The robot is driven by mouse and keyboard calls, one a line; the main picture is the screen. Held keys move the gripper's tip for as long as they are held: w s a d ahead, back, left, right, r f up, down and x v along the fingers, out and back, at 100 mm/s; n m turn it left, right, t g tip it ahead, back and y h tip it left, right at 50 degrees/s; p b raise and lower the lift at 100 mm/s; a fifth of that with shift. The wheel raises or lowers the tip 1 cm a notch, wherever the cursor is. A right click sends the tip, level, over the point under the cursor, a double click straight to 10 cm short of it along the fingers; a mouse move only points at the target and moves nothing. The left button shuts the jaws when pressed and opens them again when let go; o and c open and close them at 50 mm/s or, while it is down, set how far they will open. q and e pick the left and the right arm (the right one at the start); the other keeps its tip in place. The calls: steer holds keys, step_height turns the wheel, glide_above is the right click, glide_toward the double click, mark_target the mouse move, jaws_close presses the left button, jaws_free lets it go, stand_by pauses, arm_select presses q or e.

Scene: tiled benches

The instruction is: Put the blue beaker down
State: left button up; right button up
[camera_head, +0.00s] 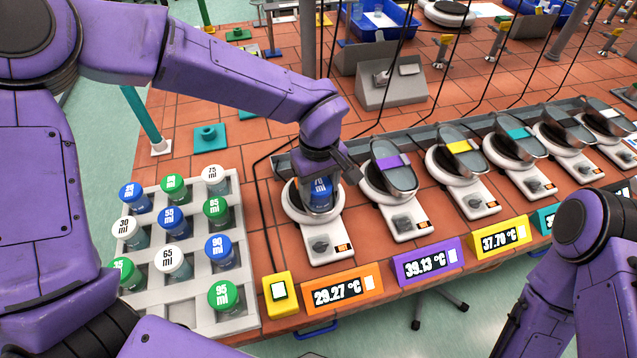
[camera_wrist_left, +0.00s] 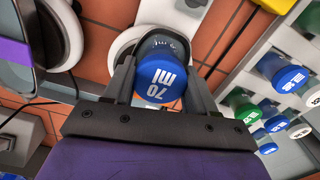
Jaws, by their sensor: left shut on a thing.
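The blue beaker (camera_head: 321,192), with a blue lid marked 70 ml, is at the leftmost hot plate (camera_head: 318,228). My left gripper (camera_head: 322,178) comes down from above and is shut on it. In the left wrist view the blue beaker (camera_wrist_left: 163,73) sits between the two fingers of the left gripper (camera_wrist_left: 160,88), with the round white plate behind it. I cannot tell if its base touches the plate. My right arm shows at the lower right, but its gripper is out of view.
A white rack (camera_head: 140,270) with several blue, green and white lidded beakers stands at the left. More hot plates run to the right, with a purple-marked one (camera_head: 392,175) beside the first. An orange display (camera_head: 342,290) reads 29.27 °C. A yellow button box (camera_head: 281,294) is near the front edge.

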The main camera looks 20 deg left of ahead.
mark_target(319, 184)
arm_select(q)
steer(key=o, duration=1)
steer(key=shift+w+f, duration=0.1)
steer(key=shift+w, duration=0.1)
steer(key=shift+s+r, duration=0.2)
steer(key=shift+s, duration=0.05)
step_height(319, 184, up, 12)
steer(key=shift+w+b, duration=0.1)
steer(key=shift+b, duration=0.4)
